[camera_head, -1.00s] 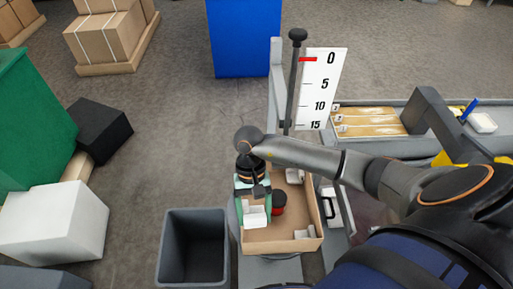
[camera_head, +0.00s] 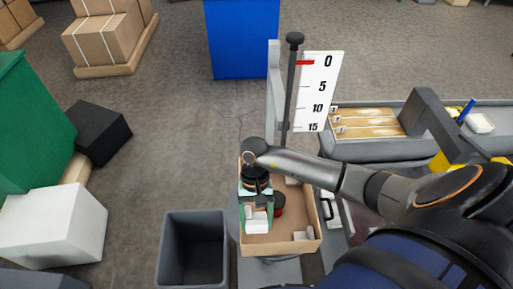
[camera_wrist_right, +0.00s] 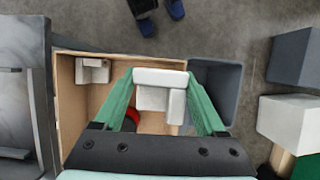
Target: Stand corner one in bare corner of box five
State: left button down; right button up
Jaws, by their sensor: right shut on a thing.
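A white corner piece (camera_head: 256,222) is held in my right gripper (camera_head: 257,212), over the left front part of an open brown cardboard box (camera_head: 285,247). In the right wrist view the green fingers of the gripper (camera_wrist_right: 160,88) are shut on the corner piece (camera_wrist_right: 158,79), which shows as an angled white block. I cannot tell whether it touches the box floor. One white corner stands in the right front corner (camera_head: 303,234); it also shows in the right wrist view (camera_wrist_right: 93,70). Another white piece (camera_head: 293,181) is at the back right, partly hidden. My left gripper is not in view.
A red and black round item (camera_head: 279,205) is in the box beside the gripper. A grey open bin (camera_head: 194,250) stands left of the box. A dark post and a white scale board (camera_head: 318,90) rise behind it. A grey bench with a wooden board (camera_head: 365,122) is at the right.

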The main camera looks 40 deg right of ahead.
jog(key=shift+f, duration=1.25)
jog(key=shift+f+b, duration=0.4)
jog(key=shift+f, duration=1.15)
jog(key=shift+f+b, duration=2.95)
jog(key=shift+f, duration=1.15)
jog(key=shift+f+b, duration=0.35)
jog(key=shift+b, duration=0.2)
jog(key=o, duration=1.2)
jog(key=shift+o, duration=0.2)
